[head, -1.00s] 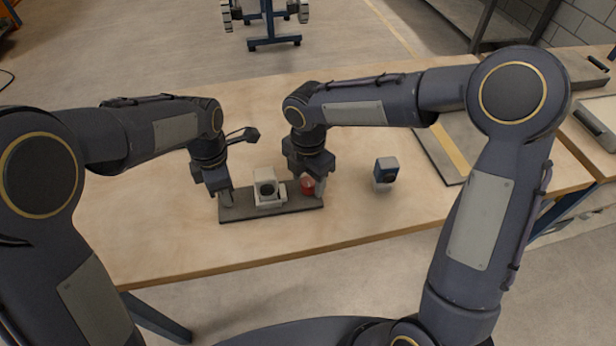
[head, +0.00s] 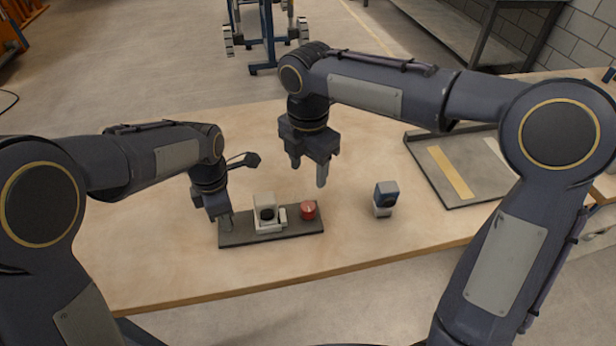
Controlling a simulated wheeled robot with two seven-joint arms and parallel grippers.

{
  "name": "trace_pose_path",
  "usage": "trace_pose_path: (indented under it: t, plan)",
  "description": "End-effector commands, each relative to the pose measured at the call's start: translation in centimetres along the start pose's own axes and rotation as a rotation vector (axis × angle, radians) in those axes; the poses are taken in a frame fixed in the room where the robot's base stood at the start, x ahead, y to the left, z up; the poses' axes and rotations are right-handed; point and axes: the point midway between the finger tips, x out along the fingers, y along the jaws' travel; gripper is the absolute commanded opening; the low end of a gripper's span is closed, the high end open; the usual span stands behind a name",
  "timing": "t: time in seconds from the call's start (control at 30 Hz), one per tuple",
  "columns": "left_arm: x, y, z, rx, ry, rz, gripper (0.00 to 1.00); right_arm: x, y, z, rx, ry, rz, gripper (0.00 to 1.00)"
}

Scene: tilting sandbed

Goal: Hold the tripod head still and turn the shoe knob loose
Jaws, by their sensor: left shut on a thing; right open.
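A dark flat plate (head: 240,238) lies on the table. A white block with a dark round face (head: 265,213) stands on it, and a red round knob (head: 308,210) sits at its right end. I take this assembly to be the tripod head. My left gripper (head: 226,231) is shut at the plate's left end; its fingers hide most of what they hold. My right gripper (head: 308,173) is open and empty, above and behind the red knob, apart from it.
A dark tray (head: 425,165) with a yellow strip lies further back right. The table (head: 170,265) is clear in front of the plate.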

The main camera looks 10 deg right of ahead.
Motion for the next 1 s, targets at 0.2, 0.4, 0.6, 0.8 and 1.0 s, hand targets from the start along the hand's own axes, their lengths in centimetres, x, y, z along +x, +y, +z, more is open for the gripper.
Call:
trace_pose_path:
  t: [0.2, 0.4, 0.6, 0.8, 1.0]
  plan:
    - [-0.1, 0.0, 0.0, 0.0, -0.002, 0.001, 0.0, -0.2, 0.0, 0.0, -0.001, 0.0, 0.0, 0.54]
    - [-0.1, 0.0, 0.0, 0.0, -0.002, 0.001, 0.27, -0.2, 0.0, 0.0, -0.001, 0.0, 0.0, 0.54]
    - [-0.1, 0.0, 0.0, 0.0, -0.001, 0.001, 0.5, -0.2, 0.0, 0.0, -0.001, 0.0, 0.0, 0.54]
    - [0.0, 0.0, 0.0, 0.0, -0.001, 0.0, 0.5, -0.2, 0.0, 0.0, -0.001, 0.0, 0.0, 0.54]
    - [-1.4, 0.1, 0.1, 0.0, -0.003, 0.004, 0.5, -0.2, 0.0, 0.0, -0.001, 0.0, 0.0, 0.54]
